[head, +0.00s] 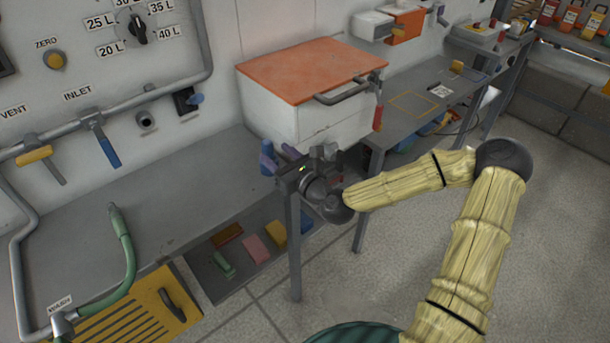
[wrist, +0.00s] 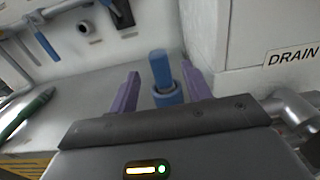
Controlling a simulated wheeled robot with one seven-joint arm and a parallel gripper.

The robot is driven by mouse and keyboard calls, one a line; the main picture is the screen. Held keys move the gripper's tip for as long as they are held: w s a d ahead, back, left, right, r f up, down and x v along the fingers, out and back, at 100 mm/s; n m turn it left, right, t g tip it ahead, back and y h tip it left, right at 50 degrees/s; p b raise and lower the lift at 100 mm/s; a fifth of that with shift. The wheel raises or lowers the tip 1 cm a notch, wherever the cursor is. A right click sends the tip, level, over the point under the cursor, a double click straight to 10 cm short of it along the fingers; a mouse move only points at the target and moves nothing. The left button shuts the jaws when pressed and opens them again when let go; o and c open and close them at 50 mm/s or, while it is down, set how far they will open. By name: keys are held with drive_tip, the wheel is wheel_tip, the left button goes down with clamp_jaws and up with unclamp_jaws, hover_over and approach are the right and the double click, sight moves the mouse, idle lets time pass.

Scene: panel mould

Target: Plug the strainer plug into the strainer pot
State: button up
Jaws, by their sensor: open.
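The strainer plug (wrist: 161,72) is a blue upright handle on a wider blue round base, standing on the grey bench. In the head view the plug (head: 267,158) is at the bench's right end, beside the white box. My gripper (wrist: 160,69) is open, with one purple finger on each side of the plug in the wrist view. A gap shows on both sides, and the plug is not gripped. In the head view my gripper (head: 283,160) is just right of the plug, partly hidden by my wrist. A round grey wall socket (head: 146,120), apparently the strainer pot, also shows in the wrist view (wrist: 84,28).
A white box with an orange lid (head: 312,70) stands close behind my gripper. A black bracket with a blue lever (head: 190,100) is right of the socket. A green hose (head: 122,240) lies at the bench's left. The middle of the bench (head: 190,175) is clear.

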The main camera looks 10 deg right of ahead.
drive_tip(key=p+v, duration=0.5)
drive_tip(key=v, duration=0.3)
drive_tip(key=shift+w+d+r, duration=0.35)
drive_tip(key=shift+d+r, duration=0.05)
drive_tip(key=p, duration=0.2)
drive_tip(key=shift+d+p, duration=0.3)
drive_tip(key=shift+p, duration=0.05)
drive_tip(key=shift+s+d+p, duration=0.1)
drive_tip(key=shift+s+p, duration=0.1)
drive_tip(key=shift+p, duration=0.7)
drive_tip(key=shift+s+d+p, duration=0.1)
drive_tip(key=shift+s+p, duration=0.1)
drive_tip(key=shift+p, duration=0.75)
drive_tip(key=shift+s+f+p, duration=0.2)
drive_tip(key=shift+s+p, duration=0.3)
drive_tip(key=shift+p, duration=0.65)
drive_tip(key=shift+s+f+p, duration=0.2)
drive_tip(key=shift+s+p, duration=0.25)
drive_tip(key=shift+p, duration=0.7)
drive_tip(key=shift+a, duration=0.2)
